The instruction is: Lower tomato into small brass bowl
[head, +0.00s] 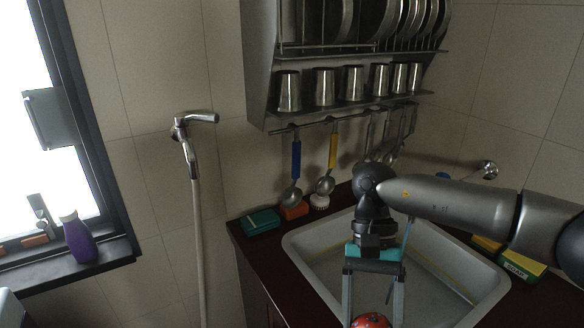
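The red tomato (371,320) shows at the bottom edge of the head view, partly cut off. It sits between the two fingers of my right gripper (372,308), which points down, and it nearly fills the gap between them. The gripper looks shut on the tomato, though the fingertips are at or below the picture's edge. My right arm comes in from the right, above the sink. The small brass bowl is not in view. My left gripper is not in view.
A steel sink (310,262) lies behind and under my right gripper. A rack (258,65) with metal cups and plates hangs above, with ladles below it. Sponges (525,266) lie at the right, a green box (260,222) at the left. A purple bottle (78,242) stands on the windowsill.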

